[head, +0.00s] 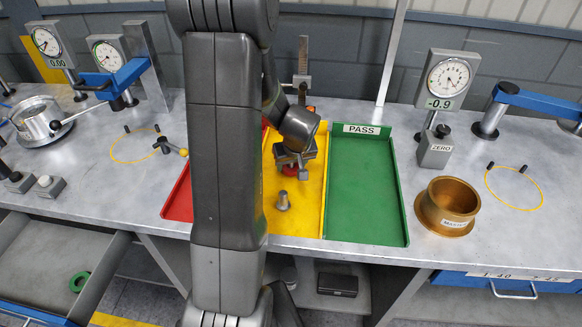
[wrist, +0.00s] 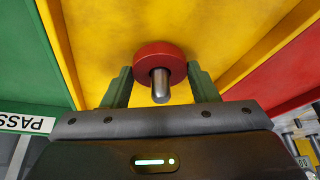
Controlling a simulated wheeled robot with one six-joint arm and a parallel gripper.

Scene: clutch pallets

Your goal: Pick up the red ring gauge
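The red ring gauge (wrist: 143,60) is between the two fingers of my gripper (wrist: 160,75) in the wrist view, over the yellow tray (wrist: 115,30). The fingers meet its left and right sides with no gap that I can see. A silver pin (wrist: 160,88) shows in front of the ring's middle; how the two are joined is unclear. In the head view the ring shows as a small red patch (head: 290,170) under my gripper, mostly hidden. Its height above the tray is hard to tell. A small silver post (head: 282,201) stands in the yellow tray in front of it.
The green PASS tray (head: 367,190) lies to the right and a red tray (head: 178,200) to the left, partly behind my arm. A brass master ring (head: 447,207) and dial gauge (head: 447,80) stand further right. A grey height stand (head: 302,70) rises behind the yellow tray.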

